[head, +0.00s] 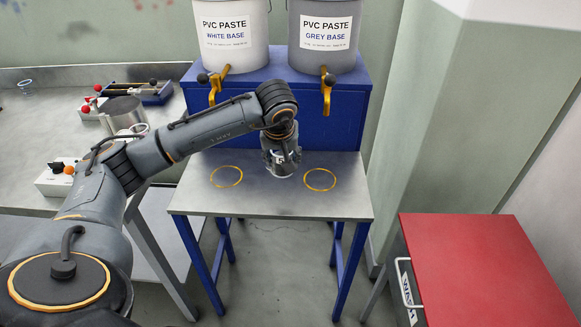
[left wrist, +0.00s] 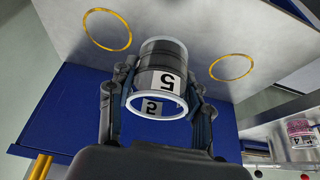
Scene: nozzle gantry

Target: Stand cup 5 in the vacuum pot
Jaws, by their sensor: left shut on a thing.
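Cup 5 is a dark cup with a white rim and a white label marked 5. It fills the middle of the left wrist view (left wrist: 163,56), between the fingers of my left gripper (left wrist: 156,98). In the head view my left gripper (head: 281,158) is shut on the cup, low over the small grey table between two yellow rings. The arm and fingers hide most of the cup there, and I cannot tell whether it touches the table. A round metal pot (head: 122,110), seemingly the vacuum pot, stands on the left bench, partly behind my arm. My right gripper is not in view.
White (head: 232,35) and grey (head: 323,35) paste buckets with yellow taps stand on a blue stand (head: 272,125) behind the grey table (head: 270,203). A control box (head: 58,178) sits on the left bench. A red cabinet (head: 480,265) is at right. A pink cup marked 4 (left wrist: 299,127) shows in the wrist view.

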